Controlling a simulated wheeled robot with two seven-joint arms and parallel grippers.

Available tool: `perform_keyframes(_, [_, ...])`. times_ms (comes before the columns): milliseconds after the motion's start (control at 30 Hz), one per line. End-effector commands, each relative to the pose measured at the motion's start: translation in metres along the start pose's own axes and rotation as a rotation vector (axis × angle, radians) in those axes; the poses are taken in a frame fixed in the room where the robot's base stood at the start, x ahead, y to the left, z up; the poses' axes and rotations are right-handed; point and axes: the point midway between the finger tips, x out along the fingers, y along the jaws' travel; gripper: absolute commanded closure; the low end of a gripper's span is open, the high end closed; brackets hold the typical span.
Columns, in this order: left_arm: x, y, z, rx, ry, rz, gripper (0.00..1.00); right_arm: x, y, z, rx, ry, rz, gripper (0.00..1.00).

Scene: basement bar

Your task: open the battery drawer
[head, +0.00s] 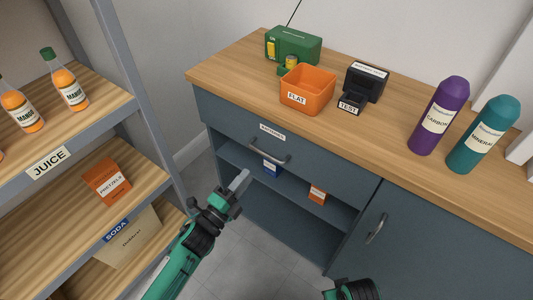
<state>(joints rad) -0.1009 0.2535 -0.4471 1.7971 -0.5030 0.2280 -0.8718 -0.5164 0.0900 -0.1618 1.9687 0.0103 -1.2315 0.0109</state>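The battery drawer (315,164) is the wide blue-grey front under the wooden counter, with a small white label (272,131) at its top. It looks closed, flush with the cabinet. Its curved grey bar handle (268,155) is on the front below the label. My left gripper (241,179) is in front of the cabinet, lower left of the handle and apart from it in the picture. Its pale fingers overlap as one shape, so their gap cannot be judged; nothing shows held. Only a dark and green piece of my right arm shows at the bottom edge; its fingers do not show.
On the counter (225,75) stand a green box (293,45), an orange FLAT bin (306,91), a black TEST device (366,82) and purple and teal bottles. An open shelf (225,152) lies below the drawer. A juice rack (85,92) stands close at left.

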Motion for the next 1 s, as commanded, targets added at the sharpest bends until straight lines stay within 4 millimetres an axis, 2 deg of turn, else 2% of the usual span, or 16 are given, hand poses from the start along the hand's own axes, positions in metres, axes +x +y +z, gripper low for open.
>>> perform_keyframes(33, [0.011, -0.002, 0.000, 0.000, 0.000, -0.002, 0.74, 0.001, 0.000, 0.001, 0.000, -0.002, 0.000, 1.00])
perform_keyframes(300, [0.062, -0.001, 0.000, -0.001, -0.001, 0.000, 0.74, 0.007, 0.000, 0.003, 0.000, -0.008, 0.000, 1.00])
perform_keyframes(500, [0.089, 0.000, 0.000, -0.002, 0.000, 0.001, 0.74, 0.011, 0.001, 0.006, 0.000, -0.016, 0.001, 1.00])
perform_keyframes(700, [0.100, 0.001, 0.000, -0.003, -0.001, 0.002, 0.74, 0.012, 0.001, 0.007, 0.000, -0.017, 0.001, 1.00])
perform_keyframes(967, [0.101, 0.001, 0.000, -0.003, -0.001, 0.002, 0.74, 0.012, 0.001, 0.006, 0.000, -0.015, 0.001, 1.00])
perform_keyframes(1000, [0.101, 0.001, 0.000, -0.003, -0.001, 0.002, 0.80, 0.012, 0.001, 0.006, 0.000, -0.015, 0.001, 1.00])
